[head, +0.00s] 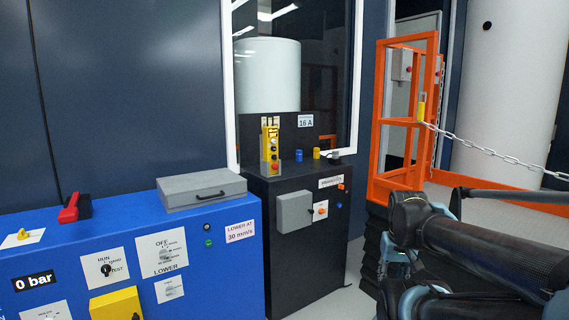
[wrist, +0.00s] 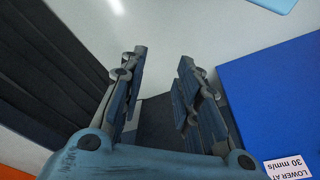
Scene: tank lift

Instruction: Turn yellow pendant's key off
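The yellow pendant (head: 270,146) stands upright on the black cabinet (head: 290,228), in a grey holder against its dark back panel. It carries several buttons, with a red one low on its face. Its key is too small to make out. My gripper (wrist: 160,80) shows in the wrist view with its two fingers apart and nothing between them, over pale floor. In the head view my arm is at the lower right, well to the right of the cabinet. The pendant is not in the wrist view.
A blue control console (head: 140,250) stands at the left with a grey box (head: 202,190) and a red-handled object (head: 74,207) on top. An orange gate frame (head: 376,130) and a chain (head: 490,154) are at the right. A grey box (head: 294,212) juts from the cabinet front.

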